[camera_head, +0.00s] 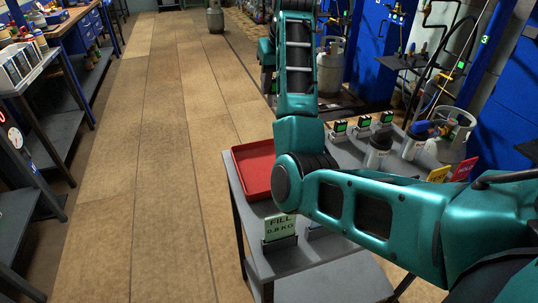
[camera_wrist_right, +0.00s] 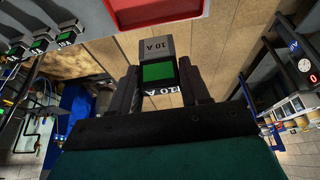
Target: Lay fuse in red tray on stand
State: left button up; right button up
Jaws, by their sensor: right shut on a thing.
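The fuse (camera_wrist_right: 155,50) is a grey block marked "10 A" with a green face. In the right wrist view it sits between the two dark fingers of my right gripper (camera_wrist_right: 157,80), which is shut on it. The red tray (camera_head: 252,170) lies on the grey stand (camera_head: 318,279) in the head view, left of my right elbow. The tray (camera_wrist_right: 150,10) also shows at the top of the right wrist view, apart from the fuse. My right gripper's fingers cannot be made out in the head view. My left gripper is not in view.
A green "FILL 0.8 KG" card (camera_head: 280,228) stands in front of the tray. Several similar small blocks with green faces (camera_head: 362,124) stand at the back right. A gas bottle (camera_head: 453,134) is at the right. Open floor (camera_head: 170,150) lies to the left.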

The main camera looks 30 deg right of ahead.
jog(key=shift+s+f, duration=0.1)
jog(key=shift+f, duration=9.55)
jog(key=shift+f, duration=0.1)
jog(key=o, duration=1.1)
jog(key=shift+c, duration=0.2)
jog(key=v, duration=1.2)
jog(key=shift+s, duration=0.1)
